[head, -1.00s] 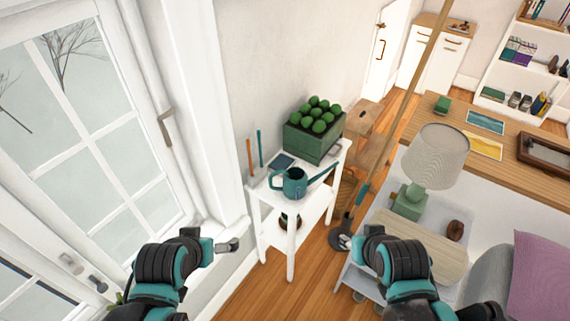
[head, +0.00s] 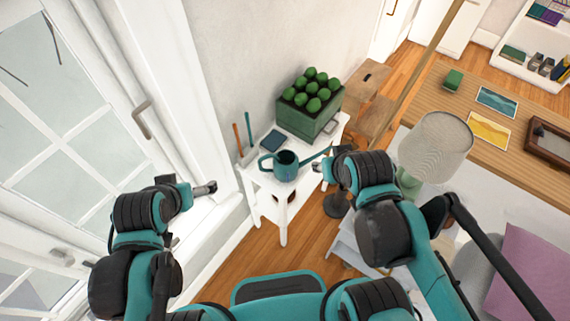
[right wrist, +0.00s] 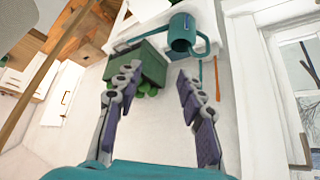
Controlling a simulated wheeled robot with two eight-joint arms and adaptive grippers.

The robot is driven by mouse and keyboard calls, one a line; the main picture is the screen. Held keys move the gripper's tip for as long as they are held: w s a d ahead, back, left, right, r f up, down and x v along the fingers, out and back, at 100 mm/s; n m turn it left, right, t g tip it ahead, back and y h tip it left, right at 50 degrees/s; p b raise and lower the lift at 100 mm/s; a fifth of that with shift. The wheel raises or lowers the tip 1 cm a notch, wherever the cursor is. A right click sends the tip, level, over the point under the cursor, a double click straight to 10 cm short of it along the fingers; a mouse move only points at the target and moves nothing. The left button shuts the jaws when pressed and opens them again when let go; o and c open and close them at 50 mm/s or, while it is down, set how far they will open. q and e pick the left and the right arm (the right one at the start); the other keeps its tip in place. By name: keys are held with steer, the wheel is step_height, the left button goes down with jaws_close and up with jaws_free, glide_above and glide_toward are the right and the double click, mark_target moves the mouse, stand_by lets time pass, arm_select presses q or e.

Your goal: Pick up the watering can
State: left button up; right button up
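The teal watering can (head: 285,166) stands upright on the top of a small white table (head: 258,182). Its handle points left and its spout points right in the head view. In the right wrist view the can (right wrist: 183,33) shows beyond the fingertips, apart from them. My right gripper (right wrist: 158,98) is open and empty. In the head view it (head: 322,174) is just right of the can, near the spout, partly hidden by my arm. My left gripper (head: 206,188) is left of the table, near the window sill, away from the can; its finger opening is unclear.
A green planter (head: 305,120) with round plants stands behind the can. A dark blue book-like item (head: 274,140) and upright hand tools (head: 240,138) are beside it. A lamp (head: 436,143) and a long wooden pole (head: 428,60) are to the right.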

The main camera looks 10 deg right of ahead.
steer(key=w+a+f+g+b, duration=0.1)
steer(key=w+a+f+b, duration=0.1)
steer(key=w+a+f, duration=0.4)
steer(key=g+b, duration=0.2)
steer(key=b, duration=0.2)
glide_toward(261, 166)
steer(key=s+x, duration=0.1)
steer(key=x, duration=0.4)
steer(key=b+x, duration=0.1)
steer(key=x, duration=0.1)
steer(key=w+b+x, duration=0.1)
steer(key=b+x, duration=0.1)
steer(key=x, duration=0.1)
steer(key=shift+w+f, duration=0.1)
steer(key=shift+f, duration=0.05)
steer(key=shift+t, duration=0.3)
jaws_close()
